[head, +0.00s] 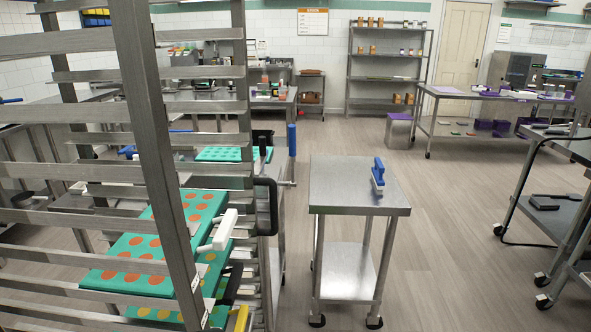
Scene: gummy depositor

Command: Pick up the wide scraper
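A blue-handled tool with a pale lower edge (378,177) lies on the top of a small steel cart (340,192), near its right side. It looks like the wide scraper, but it is too small here to be sure. Nothing touches it except the cart top. Neither of my grippers is in view.
A tall steel rack (160,150) fills the left, holding teal trays with orange dots (140,250); white, black and yellow handles stick out beside it. A steel table (470,92) stands at the back right. The floor right of the cart (440,240) is clear.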

